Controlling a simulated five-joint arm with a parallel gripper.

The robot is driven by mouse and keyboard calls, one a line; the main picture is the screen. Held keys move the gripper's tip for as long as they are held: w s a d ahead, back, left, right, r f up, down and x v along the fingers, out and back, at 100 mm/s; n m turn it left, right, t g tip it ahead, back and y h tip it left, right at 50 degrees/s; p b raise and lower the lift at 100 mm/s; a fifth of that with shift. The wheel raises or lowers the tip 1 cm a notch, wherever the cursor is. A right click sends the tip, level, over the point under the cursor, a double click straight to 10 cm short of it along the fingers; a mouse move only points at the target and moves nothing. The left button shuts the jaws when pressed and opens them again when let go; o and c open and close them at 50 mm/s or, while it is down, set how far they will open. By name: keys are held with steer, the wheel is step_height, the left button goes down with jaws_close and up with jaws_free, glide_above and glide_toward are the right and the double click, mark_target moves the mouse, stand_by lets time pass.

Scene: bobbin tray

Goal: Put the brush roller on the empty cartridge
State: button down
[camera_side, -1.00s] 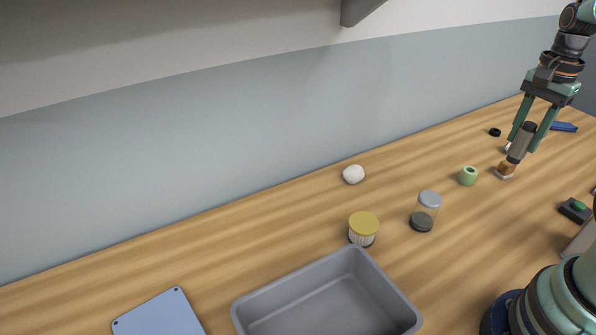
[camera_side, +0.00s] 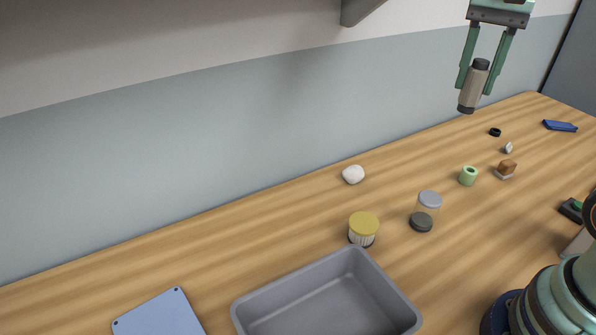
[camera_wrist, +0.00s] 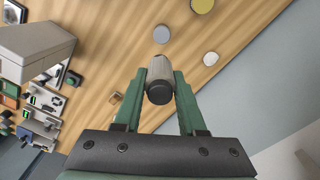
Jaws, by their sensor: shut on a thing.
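My gripper (camera_side: 475,88) is shut on a grey-brown cylinder with dark ends, which I take for the brush roller (camera_side: 473,88). It hangs high above the table, slightly tilted, clear of everything. The wrist view shows the roller (camera_wrist: 159,75) between my green fingers, its dark end towards the camera. A clear, grey-topped cylinder with a dark foot (camera_side: 428,201) stands on the table and may be the empty cartridge. A yellow-topped, white ribbed cylinder (camera_side: 362,229) stands to its left. I cannot tell for certain which is the cartridge.
A grey open bin (camera_side: 259,301) stands in front, with a blue plate (camera_side: 160,317) to its left. A white lump (camera_side: 353,174), a green hollow cylinder (camera_side: 468,175) and a brown block on a pale base (camera_side: 506,168) lie around. The table's left back is clear.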

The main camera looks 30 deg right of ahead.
steer(key=shift+a, duration=0.4)
step_height(320, 180, down, 20)
steer(key=shift+r, duration=0.2)
steer(key=shift+f, duration=0.1)
steer(key=shift+c, duration=2.4)
jaws_free()
steer(key=a+r+n+t, duration=0.2)
steer(key=r+n, duration=0.3)
steer(key=r, duration=0.1)
steer(key=s+a+r+n+t, duration=0.1)
steer(key=a+r+n+t, duration=0.1)
steer(key=r+n, duration=0.4)
steer(key=shift+s+r+n+t, duration=0.3)
steer(key=shift+r+t, duration=0.25)
steer(key=shift+t, duration=0.25)
